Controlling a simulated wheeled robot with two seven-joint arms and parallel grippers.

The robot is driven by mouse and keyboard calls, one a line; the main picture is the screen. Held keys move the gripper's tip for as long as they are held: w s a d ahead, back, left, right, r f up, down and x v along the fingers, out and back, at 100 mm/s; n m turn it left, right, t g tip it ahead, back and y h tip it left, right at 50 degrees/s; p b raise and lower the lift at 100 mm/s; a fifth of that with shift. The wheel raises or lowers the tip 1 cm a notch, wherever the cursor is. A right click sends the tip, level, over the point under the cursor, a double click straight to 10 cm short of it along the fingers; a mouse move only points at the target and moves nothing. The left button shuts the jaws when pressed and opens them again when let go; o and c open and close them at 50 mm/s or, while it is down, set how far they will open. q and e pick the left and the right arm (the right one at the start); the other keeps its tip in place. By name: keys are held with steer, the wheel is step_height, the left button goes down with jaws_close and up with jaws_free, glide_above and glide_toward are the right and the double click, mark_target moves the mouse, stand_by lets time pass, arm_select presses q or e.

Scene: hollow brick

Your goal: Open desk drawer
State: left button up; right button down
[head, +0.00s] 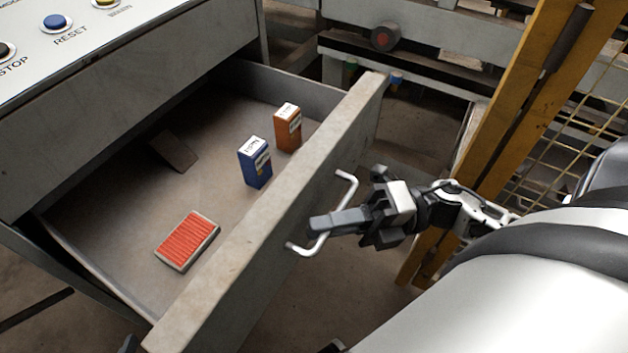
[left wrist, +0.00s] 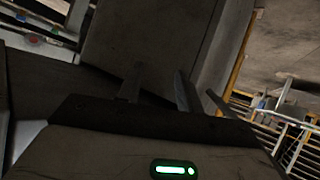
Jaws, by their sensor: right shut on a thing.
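The desk drawer (head: 262,225) stands pulled well out from under the desk, its inside in plain view. Its pale bar handle (head: 347,190) sits on the outer face of the drawer front. My right gripper (head: 325,223) is shut on the middle of this handle, with its arm reaching in from the right. In the left wrist view, the fingers of my left gripper (left wrist: 158,88) stand apart with nothing visible between them. In the head view, only a small dark part shows at the bottom left edge, and I cannot tell what it is.
In the drawer are a blue box (head: 255,162), an orange-brown box (head: 287,127), a red ribbed block (head: 187,241) and a dark flat piece (head: 174,151). A desk panel with buttons (head: 70,35) is above left. A yellow post (head: 520,90) stands at right.

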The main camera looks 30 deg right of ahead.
arm_select(q)
steer(key=shift+s, duration=0.4)
arm_select(e)
steer(key=shift+s+d, duration=0.3)
steer(key=shift+s, duration=0.3)
steer(key=shift+s+d, duration=0.3)
steer(key=shift+s, duration=0.25)
arm_select(q)
steer(key=shift+w+d, duration=0.1)
arm_select(e)
steer(key=c, duration=1.5)
jaws_free()
steer(key=shift+d, duration=0.1)
arm_select(q)
steer(key=shift+f+b, duration=0.25)
steer(key=shift+b, duration=0.55)
arm_select(e)
steer(key=v, duration=1.5)
steer(key=shift+d, duration=0.35)
arm_select(q)
steer(key=shift+f, duration=0.15)
arm_select(e)
steer(key=shift+f, duration=0.15)
